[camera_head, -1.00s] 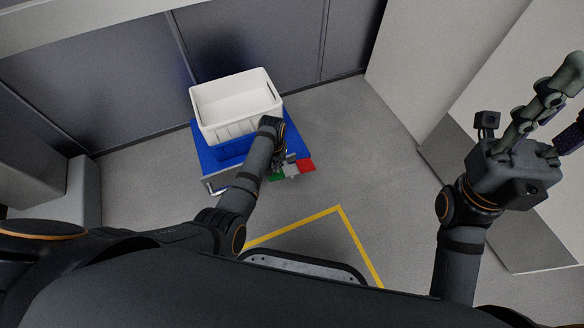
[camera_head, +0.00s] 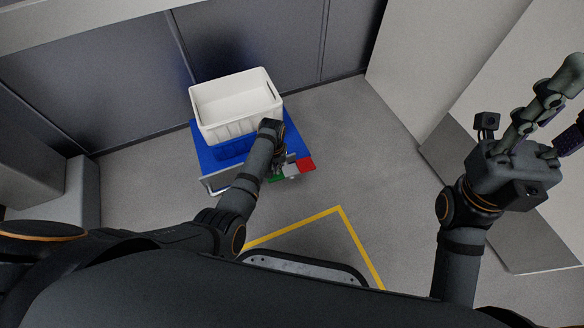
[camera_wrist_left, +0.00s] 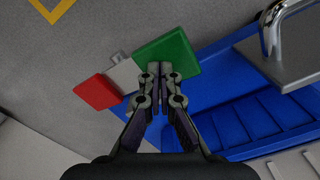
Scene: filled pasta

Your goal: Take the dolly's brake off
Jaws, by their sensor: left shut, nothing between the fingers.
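The blue dolly (camera_head: 208,161) stands on the floor near the back wall and shows at the right of the left wrist view (camera_wrist_left: 240,125). Its brake pedal has a green pad (camera_wrist_left: 180,53), a grey middle (camera_wrist_left: 126,72) and a red pad (camera_wrist_left: 97,91). In the head view the red pad (camera_head: 306,164) sticks out to the right of the dolly. My left gripper (camera_wrist_left: 160,68) is shut and empty, its fingertips over the green pad's near edge. I cannot tell whether they touch it. My right gripper (camera_head: 572,100) is open and raised at the far right, partly out of frame.
A white crate (camera_head: 235,127) sits on the dolly. Yellow tape (camera_head: 340,210) marks the floor nearer me. Floor to the right of the dolly is clear.

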